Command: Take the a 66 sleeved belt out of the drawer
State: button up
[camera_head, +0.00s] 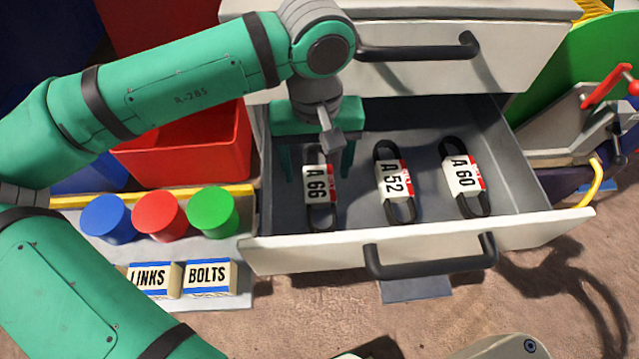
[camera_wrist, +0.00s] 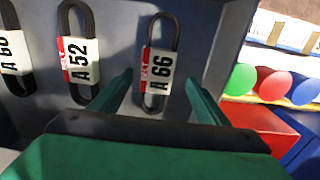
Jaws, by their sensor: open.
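The A 66 sleeved belt (camera_head: 320,190) lies at the left of the open drawer (camera_head: 520,188), a black loop in a white and red sleeve. My gripper (camera_head: 318,175) is open over its far end, with one finger on each side of it in the head view. In the wrist view the A 66 belt (camera_wrist: 159,66) shows beyond and between the two open fingers (camera_wrist: 158,85). I cannot tell whether the fingers touch the drawer floor. The A 52 belt (camera_head: 394,181) lies in the middle and the A 60 belt (camera_head: 464,178) to its right.
A closed drawer (camera_head: 450,75) sits above the open one. Blue (camera_head: 108,218), red (camera_head: 158,215) and green (camera_head: 212,210) round pieces stand left of the drawer, with boxes marked LINKS (camera_head: 153,280) and BOLTS (camera_head: 209,277). A red bin (camera_head: 185,150) stands behind them.

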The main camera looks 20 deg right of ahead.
aim_at(318, 183)
notch_tip(318, 183, down, 5)
jog(key=shift+d+r, duration=0.1)
jog(key=shift+d, duration=0.05)
jog(key=c, duration=1.2)
jog(key=shift+c, duration=0.2)
